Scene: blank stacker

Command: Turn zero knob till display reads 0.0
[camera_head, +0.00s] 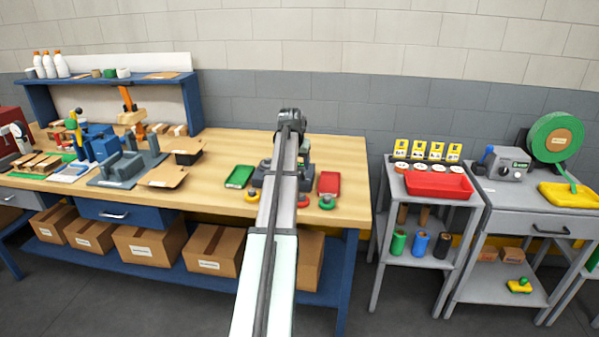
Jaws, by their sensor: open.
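My arm reaches from the bottom middle over the wooden bench (345,165), ending in a dark joint at its far end. My gripper's fingers do not show; the arm hides what lies beyond. A dark grey device on the bench (305,172) is mostly hidden behind my arm, between a green tray and a red tray. A grey box (507,164) with a small dark panel and a round knob-like part stands on the right-hand table. I cannot tell which device bears the zero knob, and no display reading is legible.
The green tray (239,177) and red tray (330,184) flank my arm, with round red, yellow and green parts in front. Blue fixtures (105,145) crowd the bench's left. A grey cart (464,202) with a red bin (438,184) and a green reel (557,137) stand right.

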